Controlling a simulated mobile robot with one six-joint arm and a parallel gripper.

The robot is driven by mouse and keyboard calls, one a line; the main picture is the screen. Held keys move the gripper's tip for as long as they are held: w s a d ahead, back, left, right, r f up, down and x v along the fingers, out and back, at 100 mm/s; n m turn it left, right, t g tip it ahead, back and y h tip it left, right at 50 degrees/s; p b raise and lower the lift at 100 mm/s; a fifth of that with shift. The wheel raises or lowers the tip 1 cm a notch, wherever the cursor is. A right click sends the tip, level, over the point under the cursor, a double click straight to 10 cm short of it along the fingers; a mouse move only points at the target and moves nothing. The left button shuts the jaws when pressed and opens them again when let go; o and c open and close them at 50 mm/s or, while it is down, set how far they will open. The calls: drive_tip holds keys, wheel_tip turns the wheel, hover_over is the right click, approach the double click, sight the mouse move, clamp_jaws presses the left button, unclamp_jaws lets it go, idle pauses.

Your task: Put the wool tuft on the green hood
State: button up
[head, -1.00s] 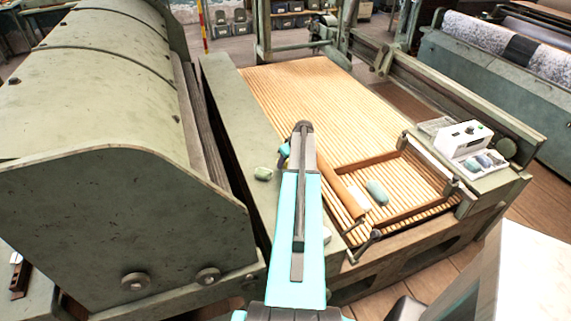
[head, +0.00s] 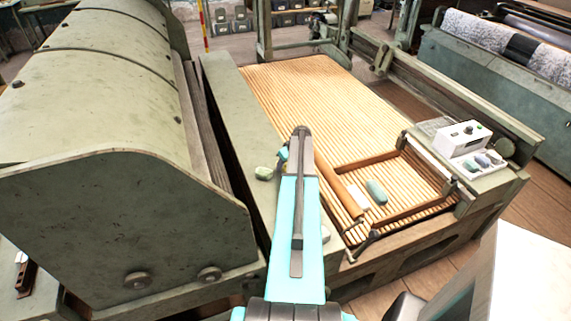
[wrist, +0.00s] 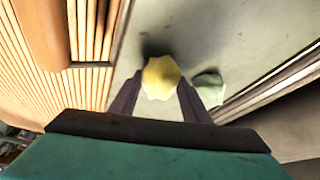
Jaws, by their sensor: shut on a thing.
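My gripper (wrist: 160,88) is shut on a pale yellow wool tuft (wrist: 161,73) in the wrist view. It holds the tuft over the grey-green ledge, and whether the tuft touches the ledge I cannot tell. In the head view my arm hides the held tuft. The green hood (head: 90,100) is the large curved cover at the left, left of my arm. A pale green tuft (head: 264,173) lies on the ledge just left of my gripper; it also shows in the wrist view (wrist: 209,88).
The ledge (head: 232,100) runs between the hood and the wooden slatted apron (head: 310,90). A grey-green tuft (head: 376,192) lies on the slats inside a brown frame (head: 410,210). A white device (head: 462,138) with several small tufts beside it stands at the right.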

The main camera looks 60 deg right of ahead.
drive_tip(key=shift+f, duration=0.4)
drive_tip(key=shift+f, duration=0.2)
drive_tip(key=o, duration=1)
drive_tip(key=shift+r, duration=0.2)
drive_tip(key=b+v, duration=0.3)
drive_tip(key=v, duration=0.9)
drive_tip(key=shift+r, duration=0.15)
